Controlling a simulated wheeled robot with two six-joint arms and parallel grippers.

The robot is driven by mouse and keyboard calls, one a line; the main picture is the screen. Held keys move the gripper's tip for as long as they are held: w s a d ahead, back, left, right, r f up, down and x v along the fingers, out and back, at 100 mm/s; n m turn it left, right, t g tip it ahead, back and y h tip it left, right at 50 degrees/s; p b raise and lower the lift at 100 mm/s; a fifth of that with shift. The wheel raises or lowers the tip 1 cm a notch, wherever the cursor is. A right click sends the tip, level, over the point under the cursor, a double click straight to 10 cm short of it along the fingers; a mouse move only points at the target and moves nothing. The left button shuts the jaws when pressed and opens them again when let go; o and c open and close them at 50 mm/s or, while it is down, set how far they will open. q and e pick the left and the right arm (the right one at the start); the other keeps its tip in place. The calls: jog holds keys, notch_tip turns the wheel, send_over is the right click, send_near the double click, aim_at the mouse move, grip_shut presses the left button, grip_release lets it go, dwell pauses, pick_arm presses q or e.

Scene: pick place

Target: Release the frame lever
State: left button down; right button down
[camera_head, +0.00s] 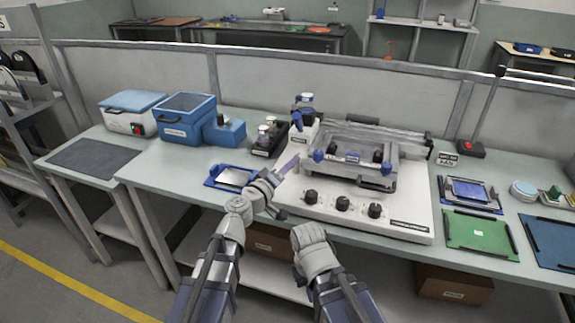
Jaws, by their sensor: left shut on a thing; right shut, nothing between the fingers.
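A white benchtop machine (357,212) carries a grey metal frame (360,150) with blue knobs at its front corners. One blue knob (318,156) is at the frame's left front and another (386,168) at its right front. My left gripper (272,182) is at the machine's left front edge, shut on what looks like a thin lilac-grey strip (289,164). Its far end reaches toward the frame's left side; I cannot tell whether this is a lever. My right gripper (309,237) is lower, in front of the bench edge, shut and empty, apart from the machine; its fingertips are hard to make out.
A blue tray (229,178) lies left of my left gripper. Behind it stand a blue bin (186,118) and a dark bottle rack (268,140). A green mat (482,234) and a red button (468,145) are to the right.

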pick_arm(q)
jog(key=shift+d+n+t+y, duration=0.15)
jog(key=shift+n+t+y, duration=0.2)
jog(key=shift+y, duration=0.25)
jog(key=c, duration=0.7)
grip_release()
jog(key=shift+s, duration=0.15)
